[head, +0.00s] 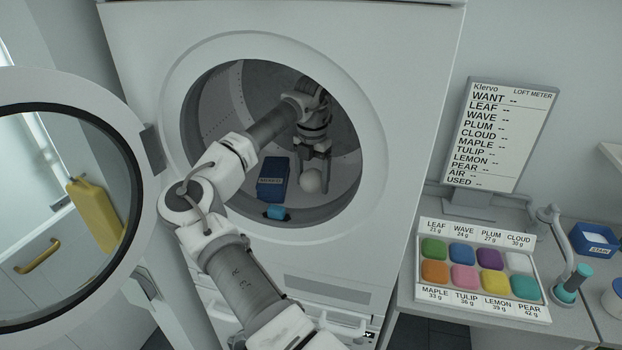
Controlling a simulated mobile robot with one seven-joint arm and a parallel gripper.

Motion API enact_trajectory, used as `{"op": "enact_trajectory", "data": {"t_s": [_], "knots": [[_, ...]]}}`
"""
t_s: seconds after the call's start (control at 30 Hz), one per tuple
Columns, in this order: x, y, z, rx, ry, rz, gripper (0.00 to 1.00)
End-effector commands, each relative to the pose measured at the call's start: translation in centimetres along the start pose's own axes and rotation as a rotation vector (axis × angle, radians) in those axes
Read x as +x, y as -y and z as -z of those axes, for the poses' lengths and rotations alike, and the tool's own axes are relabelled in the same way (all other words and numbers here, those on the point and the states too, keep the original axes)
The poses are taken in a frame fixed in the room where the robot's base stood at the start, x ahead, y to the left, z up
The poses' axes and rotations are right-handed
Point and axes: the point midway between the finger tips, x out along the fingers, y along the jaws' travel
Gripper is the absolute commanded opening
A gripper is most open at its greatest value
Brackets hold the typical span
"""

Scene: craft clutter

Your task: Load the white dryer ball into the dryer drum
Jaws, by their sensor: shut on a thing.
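The dryer drum (225,110) is open at the front, with its round door swung to the left. My arm reaches through the opening, and my gripper (314,165) points down inside the drum, toward its right side. The gripper is shut on the white dryer ball (311,181), which shows at its fingertips. I cannot tell whether the ball touches the drum floor.
A dark blue labelled box (272,178) and a light blue piece (276,212) are left of the ball, at the opening's lower part. The open door (136,130) stands left. A side table holds a color tray (483,304) and a loft meter board (500,135).

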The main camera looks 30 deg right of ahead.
Motion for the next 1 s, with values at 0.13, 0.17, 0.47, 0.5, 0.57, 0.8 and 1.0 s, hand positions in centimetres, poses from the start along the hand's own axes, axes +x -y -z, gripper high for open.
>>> {"op": "enact_trajectory", "data": {"t_s": [0.13,0.17,0.47,0.5,0.57,0.8,1.0], "knots": [[0.05,-0.01,-0.06,0.0,0.0,0.0,0.23],[0.05,-0.01,-0.06,0.0,0.0,0.0,0.23],[0.04,0.0,-0.03,0.0,0.0,0.0,1.0],[0.04,0.0,-0.03,0.0,0.0,0.0,1.0],[0.05,0.0,-0.03,0.0,-0.001,0.0,1.0],[0.05,0.0,-0.03,0.0,0.0,0.0,1.0],[0.03,0.0,-0.01,0.0,0.0,0.0,1.0]]}}
